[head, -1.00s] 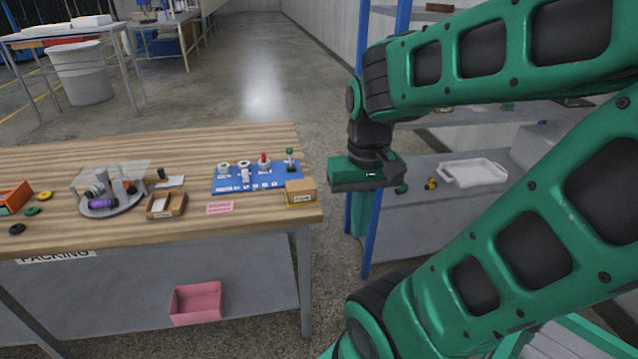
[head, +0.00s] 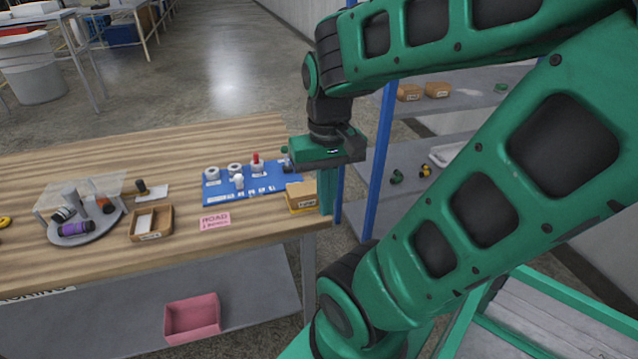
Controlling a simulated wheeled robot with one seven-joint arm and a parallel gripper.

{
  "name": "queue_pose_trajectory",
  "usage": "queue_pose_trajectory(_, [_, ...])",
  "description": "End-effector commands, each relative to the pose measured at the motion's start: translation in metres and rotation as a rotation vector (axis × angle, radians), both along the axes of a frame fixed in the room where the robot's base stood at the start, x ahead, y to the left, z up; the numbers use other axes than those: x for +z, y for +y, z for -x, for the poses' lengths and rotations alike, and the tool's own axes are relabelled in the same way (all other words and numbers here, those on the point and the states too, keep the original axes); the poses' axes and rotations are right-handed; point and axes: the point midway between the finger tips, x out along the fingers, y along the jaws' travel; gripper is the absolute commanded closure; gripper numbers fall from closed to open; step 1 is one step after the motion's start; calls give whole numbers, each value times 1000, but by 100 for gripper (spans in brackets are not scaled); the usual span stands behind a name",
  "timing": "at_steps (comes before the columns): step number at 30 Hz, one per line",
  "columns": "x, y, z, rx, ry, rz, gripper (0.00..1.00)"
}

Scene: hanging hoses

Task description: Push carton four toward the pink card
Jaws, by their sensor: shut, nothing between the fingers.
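A small tan carton (head: 299,194) with a yellow lower band sits on the wooden table near its right edge. Its label is too small to read, so I cannot confirm that it is carton four. The pink card (head: 215,221) lies flat on the table to the left of the carton, with bare wood between them. My gripper (head: 326,211) points down with its fingers shut, close against the carton's right side. I cannot tell whether the fingers touch it. Part of the carton's back right is close behind the fingers.
A blue panel (head: 225,197) with knobs and a red-topped switch lies behind the card and carton. A small wooden tray (head: 152,237) and a round grey tray (head: 84,239) stand further left. A blue shelf post (head: 376,165) rises right of the table.

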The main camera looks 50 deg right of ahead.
Motion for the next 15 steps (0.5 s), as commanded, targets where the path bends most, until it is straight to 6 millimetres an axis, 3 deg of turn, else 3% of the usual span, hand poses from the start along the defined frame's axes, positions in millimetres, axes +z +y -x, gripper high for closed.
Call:
queue_pose_trajectory(4, [5,-2,9,-20,-13,-1,100])
queue_pose_trajectory(8, [8,-14,-4,-155,-10,1,100])
queue_pose_trajectory(15, [8,-78,-57,-725,-4,8,100])
